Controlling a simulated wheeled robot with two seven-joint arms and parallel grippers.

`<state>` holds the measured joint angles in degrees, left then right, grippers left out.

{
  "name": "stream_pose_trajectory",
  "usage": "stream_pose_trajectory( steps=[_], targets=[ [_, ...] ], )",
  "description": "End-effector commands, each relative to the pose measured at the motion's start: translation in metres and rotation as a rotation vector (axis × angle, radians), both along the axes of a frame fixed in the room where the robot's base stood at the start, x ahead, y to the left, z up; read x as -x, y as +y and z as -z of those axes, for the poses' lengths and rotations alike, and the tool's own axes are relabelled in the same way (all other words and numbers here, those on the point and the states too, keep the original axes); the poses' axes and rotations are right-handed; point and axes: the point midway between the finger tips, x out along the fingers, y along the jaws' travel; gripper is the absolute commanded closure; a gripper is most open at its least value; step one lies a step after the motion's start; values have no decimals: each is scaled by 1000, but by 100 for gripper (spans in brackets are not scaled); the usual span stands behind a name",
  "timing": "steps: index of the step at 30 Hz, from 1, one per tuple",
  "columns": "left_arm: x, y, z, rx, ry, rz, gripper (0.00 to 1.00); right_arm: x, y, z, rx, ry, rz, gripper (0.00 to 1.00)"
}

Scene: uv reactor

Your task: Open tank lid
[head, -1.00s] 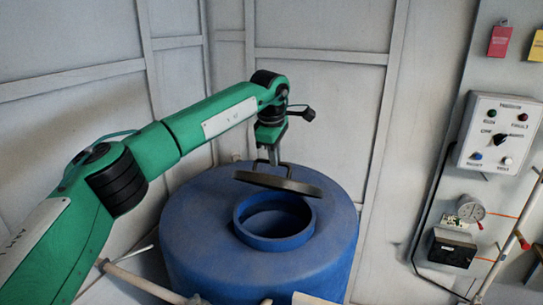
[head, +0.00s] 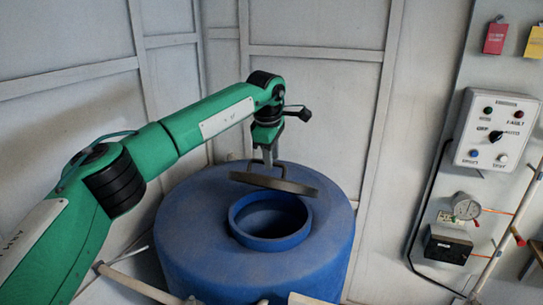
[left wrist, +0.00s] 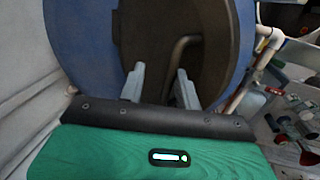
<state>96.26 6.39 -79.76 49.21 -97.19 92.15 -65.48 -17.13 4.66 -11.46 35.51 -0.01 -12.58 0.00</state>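The blue tank (head: 190,238) stands in the corner, with its round raised opening (head: 270,237) uncovered at the top. The dark round tank lid (head: 290,185) hangs slightly tilted just above the opening, apart from the rim. My left gripper (head: 268,160) is at the lid's loop handle (head: 254,167) and holds the lid up by it. In the left wrist view, the fingers (left wrist: 160,85) point at the brown lid (left wrist: 215,45), with the bent handle (left wrist: 177,50) at them. The exact contact on the handle is partly hidden. My right gripper is out of view.
A control box (head: 497,130) with knob and lights is on the right wall, above a gauge (head: 466,207) and a dark box (head: 447,243). Pale pipes (head: 135,284) run low in front of the tank. Panelled walls stand close behind it.

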Motion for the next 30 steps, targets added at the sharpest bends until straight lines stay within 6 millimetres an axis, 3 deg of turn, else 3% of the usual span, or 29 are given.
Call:
stream_pose_trajectory(
  steps=[8, 21, 30],
  targets=[
    [5, 1, -28, 2, -5, 0, 68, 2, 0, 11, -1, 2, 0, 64],
    [23, 7, -119, 1, -3, 0, 68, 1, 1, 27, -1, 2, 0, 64],
    [26, 8, -136, 0, 0, 0, 68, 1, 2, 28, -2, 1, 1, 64]
  ],
)
